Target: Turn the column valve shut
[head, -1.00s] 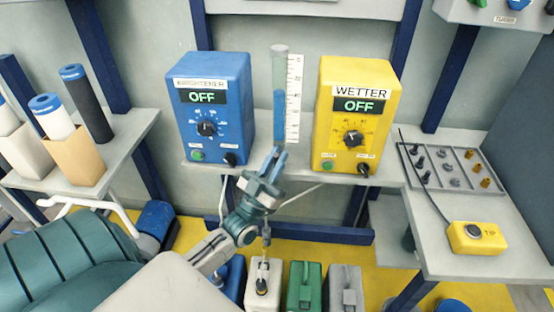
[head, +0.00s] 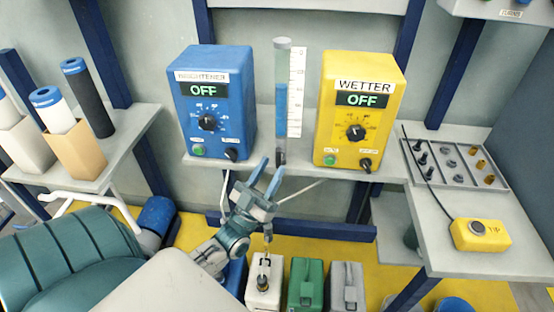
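The clear column (head: 282,65) stands upright on the back shelf between two control boxes, with blue liquid in its lower part and a printed scale (head: 297,92) beside it. A small dark fitting at its foot (head: 281,156), likely the valve, is partly hidden; its handle position cannot be told. My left gripper (head: 271,169) is just in front of and below the column's foot, its two blue fingers spread apart and empty. Whether a finger touches the fitting cannot be told. My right gripper is not in view.
The blue brightener box (head: 212,140) and yellow wetter box (head: 350,150) flank the column; both read OFF. Several jugs stand below, including a green one (head: 306,282). A tray of fittings (head: 492,180) and a yellow TIP button box (head: 480,236) lie on the right shelf.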

